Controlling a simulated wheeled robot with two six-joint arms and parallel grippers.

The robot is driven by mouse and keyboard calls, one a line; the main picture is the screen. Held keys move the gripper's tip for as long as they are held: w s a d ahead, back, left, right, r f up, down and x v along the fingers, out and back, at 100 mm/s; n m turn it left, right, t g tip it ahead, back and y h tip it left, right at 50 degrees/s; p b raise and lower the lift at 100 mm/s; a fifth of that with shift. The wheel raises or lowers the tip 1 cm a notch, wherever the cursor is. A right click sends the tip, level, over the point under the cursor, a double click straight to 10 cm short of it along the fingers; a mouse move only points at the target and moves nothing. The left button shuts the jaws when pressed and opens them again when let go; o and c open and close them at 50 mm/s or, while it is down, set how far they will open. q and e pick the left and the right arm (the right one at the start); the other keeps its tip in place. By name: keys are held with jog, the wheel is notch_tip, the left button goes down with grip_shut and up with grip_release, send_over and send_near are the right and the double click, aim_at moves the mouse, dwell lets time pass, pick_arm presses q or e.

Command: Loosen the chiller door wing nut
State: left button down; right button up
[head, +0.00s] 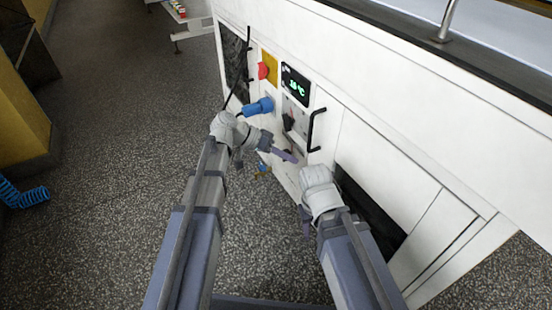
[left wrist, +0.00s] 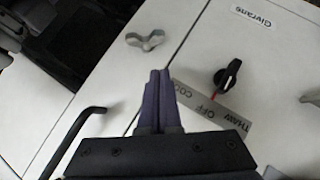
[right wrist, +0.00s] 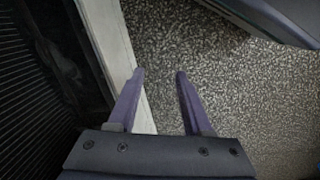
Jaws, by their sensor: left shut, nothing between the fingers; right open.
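The grey two-lobed wing nut (left wrist: 146,40) sits on the white panel in the left wrist view, close to a panel seam. I cannot make it out in the head view. My left gripper (left wrist: 159,72) is shut and empty. Its tips show just below and right of the wing nut, apart from it in the picture. In the head view the left gripper (head: 290,157) is in front of the white machine, below the black handle. My right gripper (right wrist: 159,73) is open and empty; in the head view it is mostly hidden behind its own wrist.
A black rotary knob (left wrist: 227,75) on a COOL/OFF/THAW label is right of the left fingers. A black bar handle (head: 316,130), blue connector (head: 258,107), red stop button (head: 263,71) and display (head: 296,85) are on the machine front. Open speckled floor (head: 110,130) lies left.

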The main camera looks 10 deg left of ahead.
pick_arm(q)
jog(key=shift+s+d+f+b, duration=0.3)
jog(key=shift+d+f+b, duration=0.2)
jog(key=shift+f, duration=0.2)
jog(key=shift+s+d+f+b, duration=0.25)
jog(key=shift+d+f+b, duration=0.1)
jog(key=shift+f+b, duration=0.25)
jog(key=shift+s+d+f+b, duration=0.3)
jog(key=shift+d+f+b, duration=0.2)
jog(key=shift+f, duration=0.25)
pick_arm(e)
jog(key=shift+f, duration=2.1)
pick_arm(q)
jog(key=shift+w+a+f+b, duration=0.1)
jog(key=shift+a+f+b, duration=0.1)
jog(key=shift+f+b, duration=0.55)
pick_arm(e)
jog(key=shift+f, duration=0.7)
pick_arm(q)
jog(key=shift+d+f+b, duration=0.15)
jog(key=shift+f+b, duration=0.95)
jog(key=shift+f, duration=0.05)
pick_arm(e)
jog(key=shift+f, duration=1.15)
pick_arm(q)
jog(key=shift+s, duration=0.2)
pick_arm(e)
jog(key=shift+f, duration=0.1)
